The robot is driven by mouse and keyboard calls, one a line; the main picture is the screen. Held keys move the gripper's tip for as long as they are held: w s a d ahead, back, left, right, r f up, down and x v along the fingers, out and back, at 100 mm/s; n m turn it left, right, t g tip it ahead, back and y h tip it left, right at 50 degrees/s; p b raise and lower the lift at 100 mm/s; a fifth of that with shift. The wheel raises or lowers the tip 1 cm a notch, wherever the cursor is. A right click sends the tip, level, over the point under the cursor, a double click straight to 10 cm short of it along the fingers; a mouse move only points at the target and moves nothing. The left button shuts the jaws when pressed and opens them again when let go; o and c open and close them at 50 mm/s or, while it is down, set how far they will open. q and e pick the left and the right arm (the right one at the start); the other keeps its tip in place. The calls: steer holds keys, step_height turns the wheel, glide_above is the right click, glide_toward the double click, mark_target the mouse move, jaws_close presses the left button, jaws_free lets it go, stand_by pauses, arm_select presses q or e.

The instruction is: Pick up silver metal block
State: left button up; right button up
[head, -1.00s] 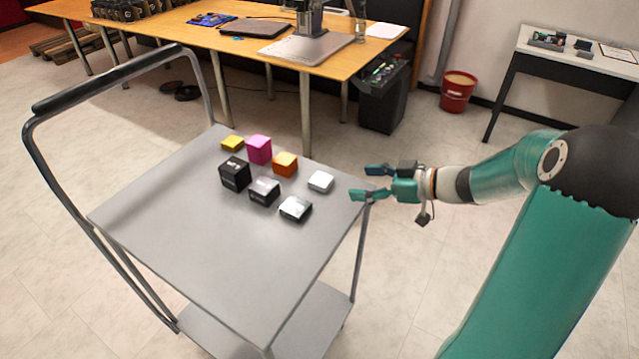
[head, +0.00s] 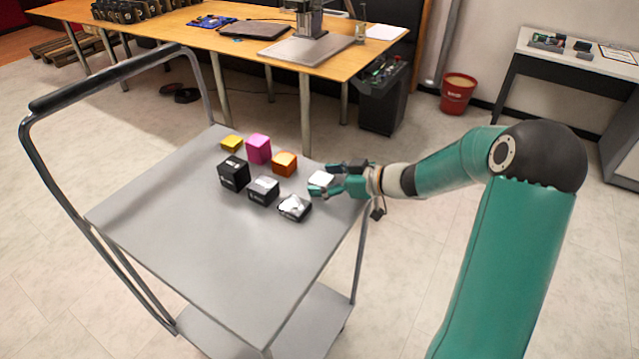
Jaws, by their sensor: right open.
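Several small blocks stand on the grey cart top (head: 190,240). A block with a shiny silver top and dark sides (head: 294,207) is at the front right of the group. A grey-silver topped block (head: 263,190) sits to its left. A white or pale block (head: 319,178) is behind it, near the cart's right edge. I cannot tell for sure which one is the silver metal block. My right gripper (head: 323,179) is open, coming in from the right, with its fingertips at the pale block, partly covering it. Whether they touch is unclear. My left gripper is not in view.
A black block (head: 234,174), yellow block (head: 231,144), magenta block (head: 258,149) and orange block (head: 284,163) stand close by. The cart's handle (head: 110,75) rises at the left. The front of the cart top is clear. A wooden table (head: 190,32) stands behind.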

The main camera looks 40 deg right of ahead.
steer(key=c, duration=1.3)
